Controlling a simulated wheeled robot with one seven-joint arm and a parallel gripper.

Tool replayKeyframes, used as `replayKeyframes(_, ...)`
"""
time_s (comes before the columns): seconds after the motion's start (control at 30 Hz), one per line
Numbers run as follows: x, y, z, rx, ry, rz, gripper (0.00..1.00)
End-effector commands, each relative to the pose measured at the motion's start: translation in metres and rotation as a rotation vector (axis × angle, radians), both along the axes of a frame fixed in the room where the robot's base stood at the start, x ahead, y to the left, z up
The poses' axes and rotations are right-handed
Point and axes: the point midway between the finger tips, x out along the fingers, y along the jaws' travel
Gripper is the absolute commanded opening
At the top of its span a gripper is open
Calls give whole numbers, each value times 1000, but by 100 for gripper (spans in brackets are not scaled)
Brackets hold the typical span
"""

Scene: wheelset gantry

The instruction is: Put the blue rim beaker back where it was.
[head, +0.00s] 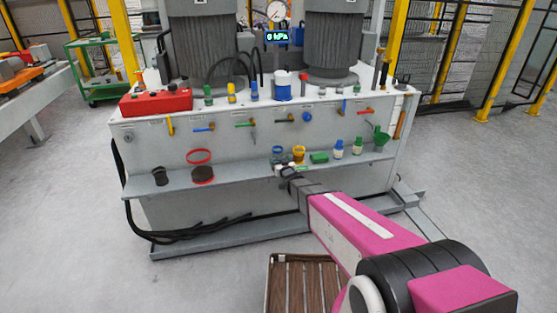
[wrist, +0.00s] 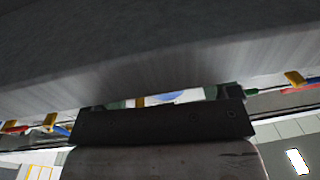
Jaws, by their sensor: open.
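The blue rim beaker (head: 277,154), clear with a blue rim, stands on the grey shelf (head: 235,178) of the gantry's front, just left of a yellow rim beaker (head: 298,153). My gripper (head: 286,171) is open at the shelf's front edge, just in front of and below the two beakers. Its fingers are small in the head view, and I cannot tell whether they touch anything. In the wrist view the dark gripper body (wrist: 160,122) fills the lower middle. A small blue and white patch (wrist: 170,98) shows past it, partly hidden; I cannot tell what it is.
Valves line the panel above. A slatted wooden crate (head: 306,285) lies on the floor below my arm.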

Motion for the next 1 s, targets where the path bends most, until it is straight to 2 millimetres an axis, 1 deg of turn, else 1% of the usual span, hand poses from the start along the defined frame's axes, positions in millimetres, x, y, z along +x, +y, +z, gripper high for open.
replayKeyframes(0.03, -13, -5, 2, 0, 1, 0, 81)
replayKeyframes(0.2, -46, -17, 2, 0, 0, 0, 81)
replayKeyframes(0.33, -69, -26, 2, 0, 0, 0, 81)
replayKeyframes(0.4, -77, -29, 2, 0, -1, 0, 81)
replayKeyframes(0.5, -84, -33, 1, -1, 4, -3, 81)
replayKeyframes(0.57, -86, -37, 1, -7, 18, -12, 81)
replayKeyframes(0.67, -87, -48, 1, -29, 74, -42, 81)
replayKeyframes(0.77, -89, -67, -1, -64, 172, -91, 81)
replayKeyframes(0.87, -96, -91, -3, -104, 299, -146, 81)
replayKeyframes(0.97, -109, -116, -6, -142, 442, -201, 81)
replayKeyframes(1.0, -116, -126, -7, -158, 507, -222, 81)
